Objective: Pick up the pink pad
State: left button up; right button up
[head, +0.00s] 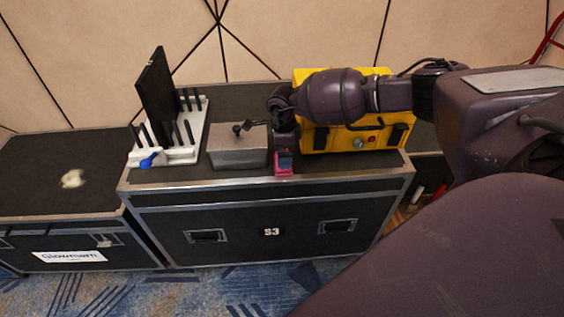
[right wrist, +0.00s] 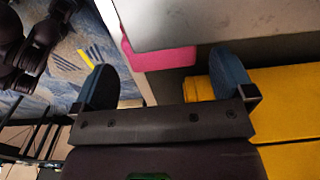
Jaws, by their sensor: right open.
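The pink pad (head: 284,171) shows as a small piece at the front edge of the S3 case top, just right of the grey box and partly hidden by my right gripper (head: 285,159). In the right wrist view the pink pad (right wrist: 160,56) lies along the grey box's edge, between and beyond my blue fingertips (right wrist: 166,64). The fingers are apart with nothing gripped between them. I cannot tell whether either finger touches the pad. My left gripper is not in view.
The grey box (head: 238,147) with black knobs stands left of my right gripper. The yellow case (head: 352,138) is close on the right. A white rack (head: 185,154) holds an upright black panel (head: 156,95). A blue item (head: 149,160) sits at its front. A lower case (head: 40,190) stands left.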

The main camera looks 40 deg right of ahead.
notch_tip(320, 180, down, 3)
jog(key=shift+r, duration=0.1)
jog(key=c, duration=0.8)
notch_tip(320, 180, up, 20)
jog(key=shift+p, duration=1.2)
